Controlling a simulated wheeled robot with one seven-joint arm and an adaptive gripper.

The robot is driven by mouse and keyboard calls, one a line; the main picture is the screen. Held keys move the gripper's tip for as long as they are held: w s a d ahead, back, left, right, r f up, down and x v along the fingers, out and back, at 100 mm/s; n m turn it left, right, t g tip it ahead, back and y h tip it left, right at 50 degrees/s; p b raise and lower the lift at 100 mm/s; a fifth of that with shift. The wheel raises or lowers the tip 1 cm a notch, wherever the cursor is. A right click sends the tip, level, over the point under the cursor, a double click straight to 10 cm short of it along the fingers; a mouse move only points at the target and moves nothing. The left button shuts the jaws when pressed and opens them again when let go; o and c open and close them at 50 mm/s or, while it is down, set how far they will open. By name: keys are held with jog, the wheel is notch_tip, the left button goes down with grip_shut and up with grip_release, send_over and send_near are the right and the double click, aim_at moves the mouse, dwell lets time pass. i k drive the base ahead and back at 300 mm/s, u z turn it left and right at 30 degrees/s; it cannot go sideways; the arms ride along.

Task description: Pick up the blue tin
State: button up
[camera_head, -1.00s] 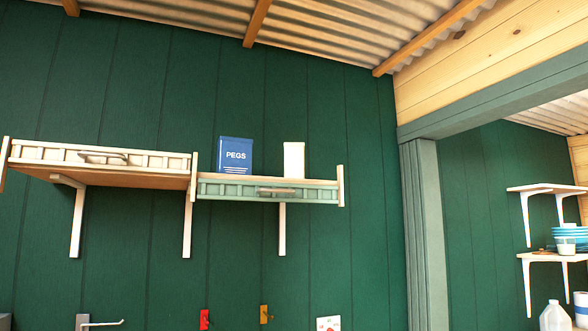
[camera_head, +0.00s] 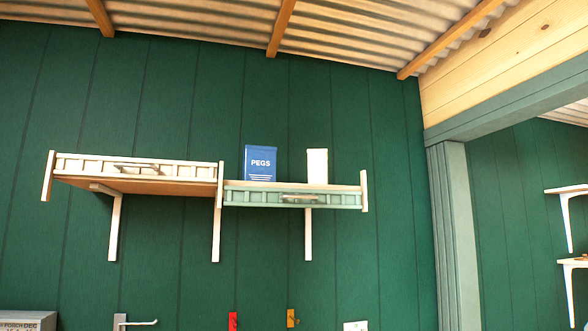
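The blue tin (camera_head: 260,165), marked PEGS in white, stands upright on the right-hand wall shelf (camera_head: 292,198), towards its left end. The shelf's front rail hides the foot of the tin. My gripper is not in view.
A cream box or tin (camera_head: 317,166) stands on the same shelf, right of the blue tin with a gap between. A white-railed shelf (camera_head: 136,168) adjoins on the left. Below are a wall hook (camera_head: 135,322), red (camera_head: 233,321) and orange (camera_head: 292,317) pieces. A doorway post (camera_head: 458,235) stands right.

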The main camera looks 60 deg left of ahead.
aim_at(259, 163)
jog(key=u, duration=0.05)
jog(key=i, duration=3.15)
jog(key=u, duration=4.25)
